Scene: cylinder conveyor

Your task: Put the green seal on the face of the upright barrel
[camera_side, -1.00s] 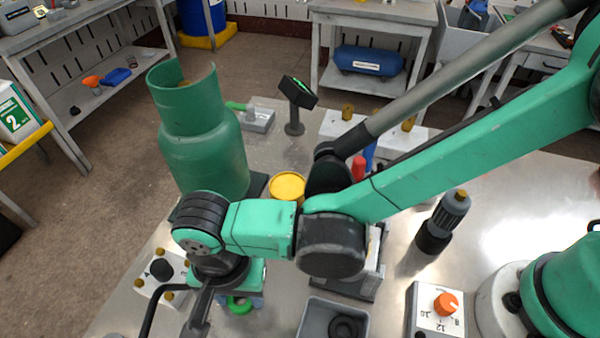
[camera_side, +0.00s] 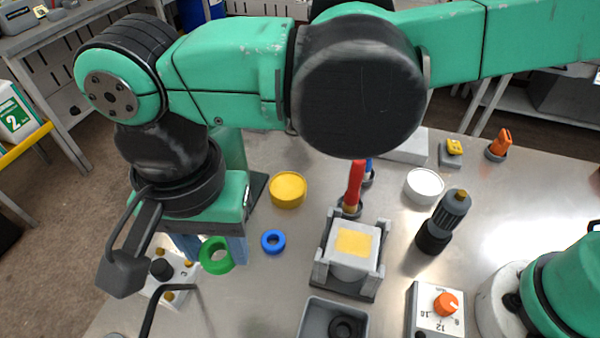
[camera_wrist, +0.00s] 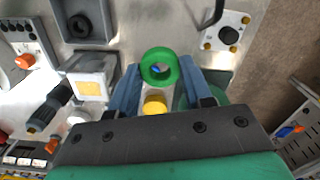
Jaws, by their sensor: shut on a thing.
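The green seal (camera_side: 207,262) is a thick ring, held above the table at the left in the side view. In the wrist view the seal (camera_wrist: 147,70) sits between the blue fingertips of my gripper (camera_wrist: 160,70), which is shut on it. A pale block-like body (camera_side: 345,268) with a yellow square on top stands in a grey cradle (camera_side: 320,275), to the right of the seal and apart from it. It also shows in the wrist view (camera_wrist: 75,68). I cannot tell whether it is the barrel. My arm hides most of a large green cylinder (camera_side: 230,150).
A blue ring (camera_side: 272,241) lies right of the seal. A yellow round piece (camera_side: 288,188) and a white one (camera_side: 425,185) stand behind. A dark cylinder (camera_side: 443,222) stands right of the cradle. A grey tray (camera_side: 312,318) with a black ring is in front.

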